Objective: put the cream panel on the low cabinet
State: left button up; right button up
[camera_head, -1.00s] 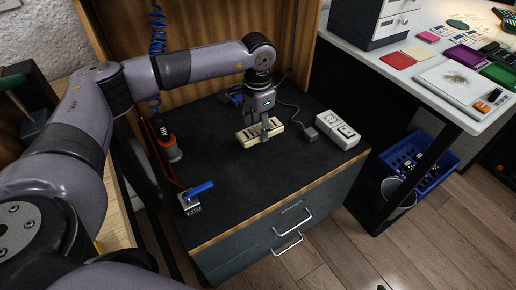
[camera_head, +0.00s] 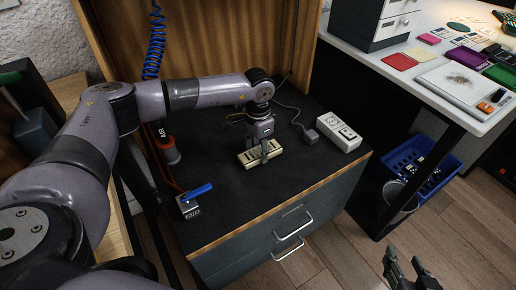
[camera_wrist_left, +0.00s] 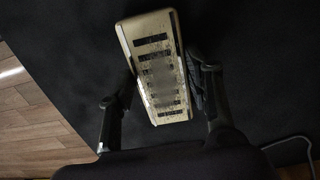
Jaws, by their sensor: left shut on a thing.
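The cream panel (camera_head: 250,159) is a pale block with dark slots, over the black top of the low cabinet (camera_head: 235,205). My left gripper (camera_head: 264,150) is above it, with its fingers closed across the panel's narrow width. In the left wrist view, the panel (camera_wrist_left: 160,70) lies between the two fingers (camera_wrist_left: 163,90). I cannot tell whether the panel touches the cabinet top or is just above it. My right gripper (camera_head: 408,266) shows at the bottom right of the head view, fingers apart and empty, away from the panel.
A white socket block (camera_head: 338,131) and a small dark plug with a cable (camera_head: 309,136) lie right of the panel. A blue-handled tool (camera_head: 197,192) lies at the front left, with an orange-and-black tool (camera_head: 168,145) behind it. The front middle of the cabinet top is clear.

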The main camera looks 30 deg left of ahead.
aim_at(258, 152)
pick_arm(q)
jog(key=o, duration=1.3)
jog(key=shift+c, duration=0.2)
pick_arm(e)
jog(key=shift+w+a+r, duration=0.15)
jog(key=shift+w+r, duration=0.1)
pick_arm(q)
notch_tip(258, 152, up, 12)
jog(key=p, duration=0.2)
pick_arm(e)
jog(key=s+d+f+g, duration=0.2)
jog(key=s+f+g, duration=0.1)
jog(key=s, duration=0.2)
jog(key=s+d+f+g+h, duration=0.1)
jog(key=s+f+g, duration=0.2)
jog(key=s, duration=0.2)
jog(key=shift+s+d+f+h, duration=0.15)
jog(key=shift+s+d+h, duration=0.15)
jog(key=shift+s+d, duration=0.1)
jog(key=shift+w, duration=0.1)
